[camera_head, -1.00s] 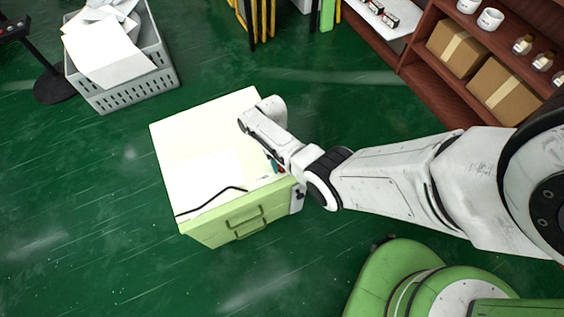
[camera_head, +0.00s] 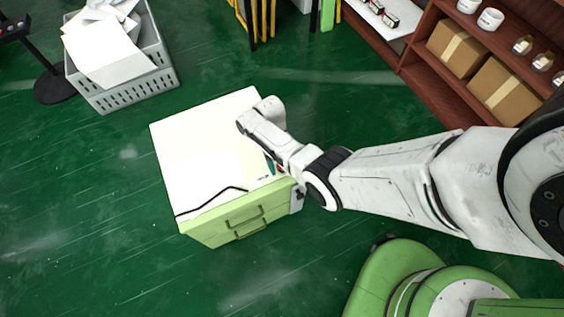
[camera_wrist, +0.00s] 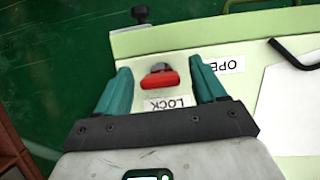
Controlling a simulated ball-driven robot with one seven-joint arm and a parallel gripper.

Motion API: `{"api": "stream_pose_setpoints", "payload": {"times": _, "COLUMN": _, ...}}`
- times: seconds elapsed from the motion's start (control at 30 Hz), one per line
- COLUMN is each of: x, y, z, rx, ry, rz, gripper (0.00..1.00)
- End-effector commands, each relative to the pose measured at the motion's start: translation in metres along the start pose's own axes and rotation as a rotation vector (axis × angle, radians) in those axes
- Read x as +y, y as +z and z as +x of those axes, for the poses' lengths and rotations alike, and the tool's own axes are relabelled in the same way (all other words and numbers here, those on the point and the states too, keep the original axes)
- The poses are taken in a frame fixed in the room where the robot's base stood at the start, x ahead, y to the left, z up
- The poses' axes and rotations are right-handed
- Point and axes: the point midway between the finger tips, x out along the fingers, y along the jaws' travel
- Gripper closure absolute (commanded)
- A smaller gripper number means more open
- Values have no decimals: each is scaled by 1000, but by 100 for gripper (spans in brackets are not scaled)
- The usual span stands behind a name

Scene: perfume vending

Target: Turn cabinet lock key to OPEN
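The pale green cabinet (camera_head: 190,140) stands on the floor, with its drawer handles (camera_head: 247,223) facing the front. In the wrist view, the red key (camera_wrist: 158,78) sits on the cabinet top, its bar roughly crosswise in the picture. A LOCK label (camera_wrist: 170,103) lies just below it, and an OPEN label (camera_wrist: 225,66) lies to its right, upside down. My gripper (camera_wrist: 160,68) is open, its teal fingers on either side of the key with gaps showing. In the head view, my arm hides the key and most of my gripper (camera_head: 270,165).
A black bent bar (camera_wrist: 290,55) and a white sheet (camera_wrist: 290,105) lie on the cabinet top. A black knob (camera_wrist: 140,14) stands at its edge. A grey basket of papers (camera_head: 125,90) is at the upper left, wooden shelves (camera_head: 415,60) at the upper right. Green floor surrounds the cabinet.

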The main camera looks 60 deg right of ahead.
Motion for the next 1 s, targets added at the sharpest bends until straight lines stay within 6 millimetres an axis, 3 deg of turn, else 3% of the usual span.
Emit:
{"api": "stream_pose_setpoints", "payload": {"times": 0.33, "x": 0, "y": 0, "z": -9, "rx": 1, "ry": 0, "rz": 1, "gripper": 30}}
{"api": "stream_pose_setpoints", "payload": {"times": 0.7, "x": 0, "y": 0, "z": -76, "rx": 3, "ry": -1, "rz": 0, "gripper": 30}}
{"api": "stream_pose_setpoints", "payload": {"times": 1.0, "x": 0, "y": 0, "z": -106, "rx": 1, "ry": -1, "rz": 0, "gripper": 30}}
